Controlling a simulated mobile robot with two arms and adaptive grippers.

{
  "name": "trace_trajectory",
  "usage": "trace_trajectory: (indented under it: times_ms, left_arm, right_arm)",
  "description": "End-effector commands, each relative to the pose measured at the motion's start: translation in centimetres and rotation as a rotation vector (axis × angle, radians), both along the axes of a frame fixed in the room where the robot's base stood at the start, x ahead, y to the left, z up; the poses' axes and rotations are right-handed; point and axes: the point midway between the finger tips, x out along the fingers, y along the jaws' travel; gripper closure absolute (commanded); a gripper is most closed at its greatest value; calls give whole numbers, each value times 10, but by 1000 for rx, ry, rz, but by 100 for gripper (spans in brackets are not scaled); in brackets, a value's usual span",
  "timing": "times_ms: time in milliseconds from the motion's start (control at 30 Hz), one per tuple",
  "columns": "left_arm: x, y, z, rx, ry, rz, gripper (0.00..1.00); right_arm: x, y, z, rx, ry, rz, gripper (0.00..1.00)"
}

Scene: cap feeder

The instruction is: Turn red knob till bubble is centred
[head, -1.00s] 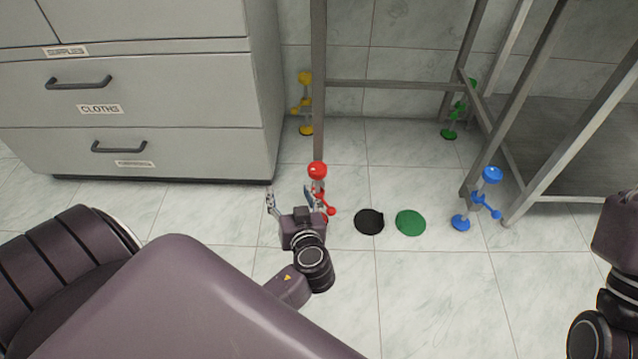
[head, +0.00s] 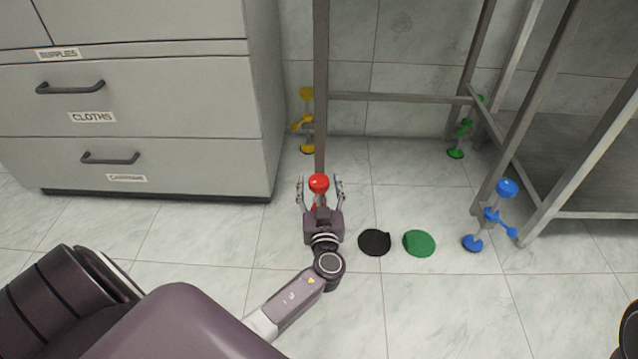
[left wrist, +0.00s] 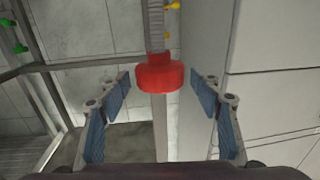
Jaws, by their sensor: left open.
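The red foot of the near-left frame leg has a rounded red top (head: 318,183); its lower red part is mostly hidden behind my left gripper. In the left wrist view a thick red disc (left wrist: 160,76) sits between the finger pads, beyond them or level with their tips. My left gripper (head: 320,190) is open, one finger on each side of the red part, with gaps visible in the left wrist view (left wrist: 160,85). I cannot see a bubble or level. My right gripper is not in view.
Blue (head: 493,215), yellow (head: 306,121) and green (head: 464,128) feet stand at other legs of the metal frame (head: 400,97). A black disc (head: 374,242) and a green disc (head: 419,243) lie right of my gripper. A grey drawer cabinet (head: 160,105) stands left.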

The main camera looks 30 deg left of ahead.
Motion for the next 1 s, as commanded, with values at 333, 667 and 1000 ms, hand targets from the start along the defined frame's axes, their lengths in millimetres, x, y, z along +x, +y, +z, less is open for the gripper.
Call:
trace_trajectory:
  times_ms: [333,667,1000]
  left_arm:
    - [8,6,0,-1,0,1,42]
    - [7,6,0,-1,1,1,72]
    - [7,6,-2,0,1,-19,84]
  right_arm:
    - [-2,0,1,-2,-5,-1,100]
    - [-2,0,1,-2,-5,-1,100]
    - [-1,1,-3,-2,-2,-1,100]
